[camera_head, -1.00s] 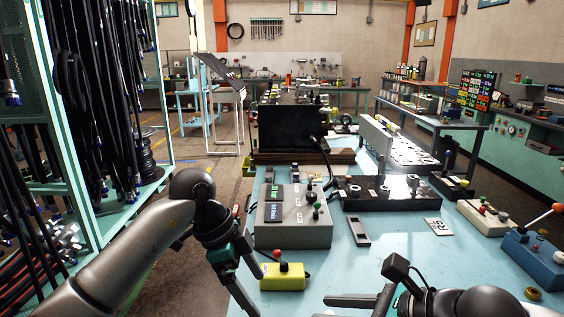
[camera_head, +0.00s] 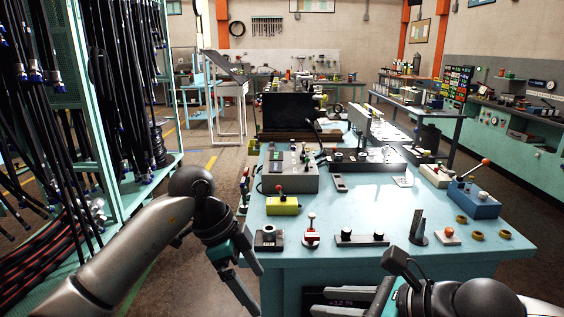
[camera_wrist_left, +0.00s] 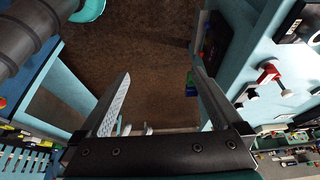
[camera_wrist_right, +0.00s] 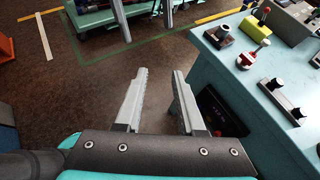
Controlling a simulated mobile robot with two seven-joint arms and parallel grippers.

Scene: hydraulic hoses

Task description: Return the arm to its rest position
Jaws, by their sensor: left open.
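My left gripper (camera_head: 260,290) hangs low at the left of the table's front edge in the head view. In the left wrist view its fingers (camera_wrist_left: 161,75) are wide apart, with only floor between them. My right gripper (camera_head: 345,303) is at the bottom of the head view, in front of the table and partly cut off. In the right wrist view its fingers (camera_wrist_right: 160,72) are apart with a narrower gap, and only floor shows between them. Both grippers are empty and touch nothing that I can see.
The light-blue workbench (camera_head: 300,232) stands ahead, with a yellow button box (camera_head: 284,206), a grey control box (camera_head: 292,172) and a blue lever box (camera_head: 473,203). A teal rack with hanging black hoses (camera_head: 95,110) is close on the left. Brown floor (camera_head: 205,165) lies between.

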